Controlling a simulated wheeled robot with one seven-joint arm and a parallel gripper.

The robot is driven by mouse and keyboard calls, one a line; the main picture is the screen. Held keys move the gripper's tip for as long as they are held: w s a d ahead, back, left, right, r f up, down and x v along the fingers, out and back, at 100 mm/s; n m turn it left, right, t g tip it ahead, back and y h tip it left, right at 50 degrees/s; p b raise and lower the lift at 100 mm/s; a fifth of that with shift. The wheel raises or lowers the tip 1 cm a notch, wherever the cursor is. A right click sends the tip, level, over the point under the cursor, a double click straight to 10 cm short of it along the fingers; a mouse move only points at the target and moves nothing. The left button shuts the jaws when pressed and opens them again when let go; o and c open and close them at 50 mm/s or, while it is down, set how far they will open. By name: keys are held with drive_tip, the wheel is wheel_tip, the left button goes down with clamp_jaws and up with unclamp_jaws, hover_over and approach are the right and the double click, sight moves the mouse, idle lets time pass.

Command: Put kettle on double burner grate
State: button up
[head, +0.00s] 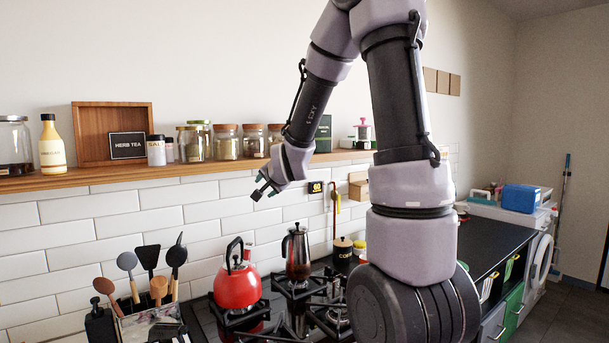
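A red kettle (238,287) with a black handle stands upright on a black grate at the left of the hob. A dark metal coffee pot (297,252) stands on another black grate (300,288) to its right. A further grate (332,318) is at the front right, partly hidden by my arm. I cannot tell which of these is the double burner grate. My gripper (260,187) is in the air above the kettle, in front of the tiled wall and just below the shelf. Its small dark fingertips look apart, with nothing between them.
A holder with several utensils (150,322) stands left of the kettle. A wooden shelf (180,176) with jars runs along the wall above the hob. A black canister (343,250) stands behind the hob. My arm hides part of the counter at right.

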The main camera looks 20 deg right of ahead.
drive_tip(key=s+a+r+n+g+y, duration=0.1)
drive_tip(key=s+r+n+g, duration=0.2)
drive_tip(key=s, duration=1.2)
drive_tip(key=s+a+r+n+g+y, duration=0.1)
drive_tip(key=s+r+n+g, duration=0.2)
drive_tip(key=s, duration=1.2)
drive_tip(key=shift+s+r+n, duration=0.2)
drive_tip(key=shift+r+n, duration=0.4)
drive_tip(key=shift+r, duration=0.35)
drive_tip(key=shift+d, duration=0.15)
